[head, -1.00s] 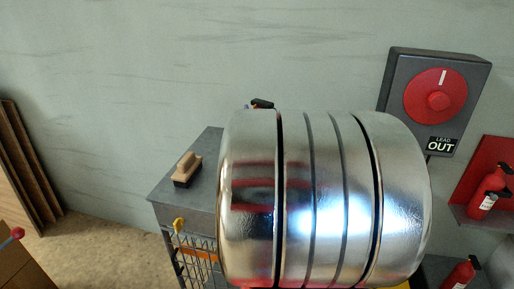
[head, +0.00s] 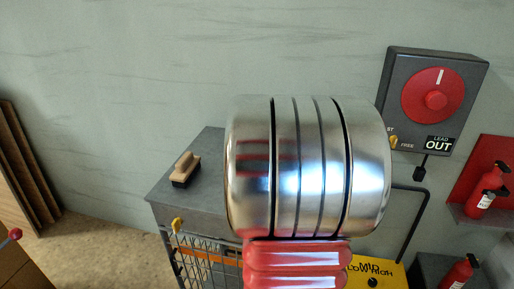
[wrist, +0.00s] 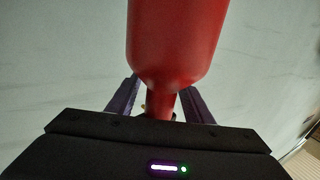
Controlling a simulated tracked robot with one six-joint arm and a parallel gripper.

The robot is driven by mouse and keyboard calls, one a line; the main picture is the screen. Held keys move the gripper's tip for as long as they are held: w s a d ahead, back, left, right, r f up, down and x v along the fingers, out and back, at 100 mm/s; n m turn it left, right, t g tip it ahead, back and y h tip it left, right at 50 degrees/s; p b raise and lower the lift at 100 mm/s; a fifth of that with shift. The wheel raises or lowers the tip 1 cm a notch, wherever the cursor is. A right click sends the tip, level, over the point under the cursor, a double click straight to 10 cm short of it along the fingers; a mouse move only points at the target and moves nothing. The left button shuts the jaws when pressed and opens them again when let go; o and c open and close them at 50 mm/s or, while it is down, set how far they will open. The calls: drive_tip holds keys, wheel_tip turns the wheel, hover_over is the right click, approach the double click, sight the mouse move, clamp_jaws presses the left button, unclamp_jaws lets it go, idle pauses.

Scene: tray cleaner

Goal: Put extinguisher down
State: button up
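In the wrist view a red extinguisher (wrist: 178,45) fills the top middle, its narrow neck (wrist: 162,103) pointing down toward my gripper's dark body. My gripper (wrist: 160,97) has one purple finger on each side of the neck and appears to hold the extinguisher. The fingertips and exact contact are hidden behind the red body. In the head view my shiny banded arm part covers the middle, and my gripper and the held extinguisher cannot be made out there. Other red extinguishers stand at the right, one by a red rack panel (head: 476,175) and one lower down (head: 459,273).
A grey cart (head: 165,200) with a brush (head: 186,168) on top stands left of my arm. A grey box with a red dial (head: 435,95) is on the wall. A yellow panel (head: 378,276) sits low right. Brown boards (head: 22,170) lean at far left.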

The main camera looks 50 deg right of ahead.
clamp_jaws()
idle(0.3)
idle(0.8)
drive_tip(key=shift+r, duration=0.25)
